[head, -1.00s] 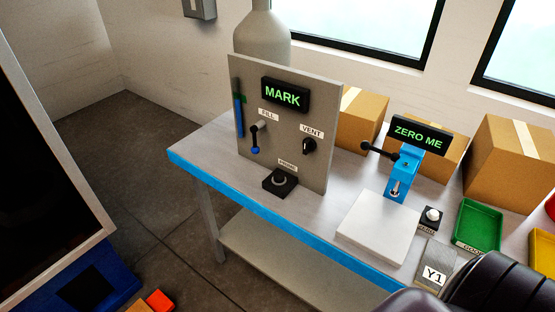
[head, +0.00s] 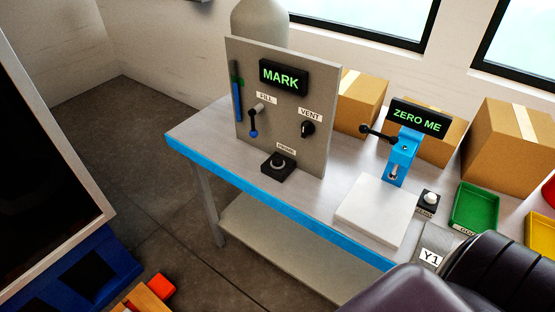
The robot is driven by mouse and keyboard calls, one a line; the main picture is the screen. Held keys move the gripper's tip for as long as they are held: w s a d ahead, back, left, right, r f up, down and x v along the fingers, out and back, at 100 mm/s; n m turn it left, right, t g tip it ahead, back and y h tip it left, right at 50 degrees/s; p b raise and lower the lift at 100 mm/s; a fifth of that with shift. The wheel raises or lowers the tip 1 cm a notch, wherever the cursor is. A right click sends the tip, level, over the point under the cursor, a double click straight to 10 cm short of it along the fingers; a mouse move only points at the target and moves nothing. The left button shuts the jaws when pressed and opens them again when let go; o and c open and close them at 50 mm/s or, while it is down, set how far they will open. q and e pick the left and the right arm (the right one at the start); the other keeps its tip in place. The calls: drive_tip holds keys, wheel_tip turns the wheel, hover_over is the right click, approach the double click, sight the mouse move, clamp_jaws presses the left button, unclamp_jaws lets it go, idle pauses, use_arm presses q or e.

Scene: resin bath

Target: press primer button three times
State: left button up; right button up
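The primer button (head: 278,164) is a round grey button on a small black box. The box sits on the bench at the foot of the grey panel (head: 320,160), under a small label that looks like "PRIME". The panel carries a display (head: 284,77) reading "MARK", a FILL lever (head: 254,122) hanging down, a VENT knob (head: 308,128) and a blue level gauge (head: 238,100). Neither gripper shows; only a dark part of my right arm is at the lower right, well apart from the button.
Right of the panel stand a blue device (head: 402,158) with a "ZERO ME" display (head: 419,118), a white plate (head: 375,208), a white button (head: 430,199) and a green tray (head: 474,207). Cardboard boxes (head: 505,150) stand behind. The bench's front left top is clear.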

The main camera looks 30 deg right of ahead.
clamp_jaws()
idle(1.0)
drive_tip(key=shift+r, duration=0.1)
